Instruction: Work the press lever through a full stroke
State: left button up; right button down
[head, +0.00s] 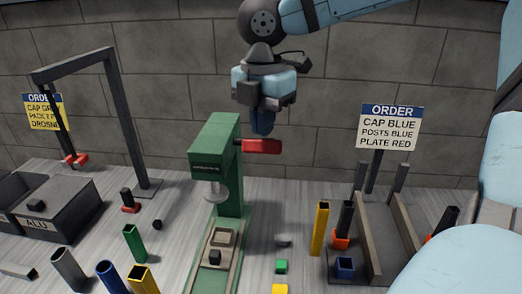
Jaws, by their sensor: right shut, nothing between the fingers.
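The green press (213,138) stands on the table left of the middle, with a pale round ram (215,192) under its head. Its lever has a red handle (262,146) that sticks out to the right, roughly level. My right gripper (262,126) points down just above the red handle. Its fingers are shut and empty. Whether the fingertips touch the handle I cannot tell. A small dark block (215,257) sits on the press bed, below the ram. My left gripper does not show.
Several coloured tubes stand at the front, among them a yellow one (320,228). A grey rail fixture (402,240) is at right, before an order sign (389,127). A dark frame (114,110) and a grey ALU bin (55,222) are at left.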

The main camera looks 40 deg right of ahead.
aim_at(262, 148)
jog(key=shift+f+b, duration=0.6)
jog(key=shift+b, duration=0.05)
jog(key=shift+f+b, duration=0.2)
jog(key=shift+b, duration=0.1)
jog(key=shift+s+a+f+b, duration=0.3)
jog(key=shift+f+b, duration=0.4)
jog(key=shift+b, duration=0.15)
jog(key=shift+s+a+f+b, duration=0.15)
jog(key=shift+a+f+b, duration=0.1)
jog(key=shift+f+b, duration=0.5)
jog(key=shift+s+a+f+b, duration=0.2)
jog(key=shift+f+b, duration=0.45)
jog(key=shift+b, duration=0.25)
jog(key=shift+s+a+f+b, duration=0.1)
jog(key=shift+a+f+b, duration=0.1)
jog(key=shift+f+b, duration=0.55)
jog(key=shift+r, duration=0.15)
